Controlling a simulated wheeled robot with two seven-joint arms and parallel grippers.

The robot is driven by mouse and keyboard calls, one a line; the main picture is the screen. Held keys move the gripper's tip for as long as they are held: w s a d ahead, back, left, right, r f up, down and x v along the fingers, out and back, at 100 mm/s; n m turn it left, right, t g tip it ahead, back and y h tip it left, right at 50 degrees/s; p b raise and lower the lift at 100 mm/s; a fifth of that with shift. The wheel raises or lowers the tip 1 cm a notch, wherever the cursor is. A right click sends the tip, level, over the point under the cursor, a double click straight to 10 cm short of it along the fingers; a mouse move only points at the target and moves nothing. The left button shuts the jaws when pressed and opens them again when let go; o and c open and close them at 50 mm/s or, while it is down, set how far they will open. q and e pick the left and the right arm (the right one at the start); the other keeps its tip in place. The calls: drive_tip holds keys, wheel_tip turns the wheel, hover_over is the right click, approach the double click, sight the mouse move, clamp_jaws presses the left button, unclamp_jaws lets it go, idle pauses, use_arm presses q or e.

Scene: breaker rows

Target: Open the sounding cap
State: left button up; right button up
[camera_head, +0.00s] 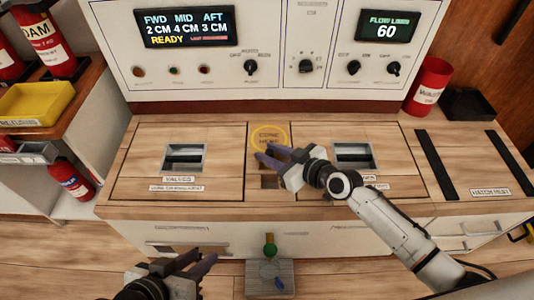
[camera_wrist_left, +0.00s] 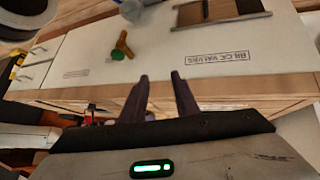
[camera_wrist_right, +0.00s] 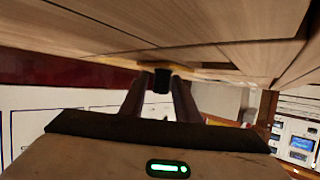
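The bench top has a yellow ring with a printed label (camera_head: 268,138) in its middle, which may mark the sounding point; I cannot read the words surely. My right gripper (camera_head: 264,154) is just in front of the ring, its fingers pointing left and apart. In the right wrist view, a small dark cylinder (camera_wrist_right: 162,80), possibly the cap, shows between or just beyond the right fingertips; contact cannot be made out. A small dark square (camera_head: 268,182) lies below this gripper. My left gripper (camera_head: 198,264) is open and empty in front of the bench, low at the left.
Two recessed handles, left (camera_head: 184,157) and right (camera_head: 353,155), sit in the wooden hatches. A panel (camera_head: 186,28) reads READY. A green-knobbed valve (camera_head: 269,250) projects from the bench front. A red can (camera_head: 428,85) and a black tray (camera_head: 470,104) stand at the right.

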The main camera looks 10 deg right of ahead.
drive_tip(key=shift+o, duration=0.5)
drive_tip(key=shift+a, duration=0.1)
drive_tip(key=shift+r, duration=0.1)
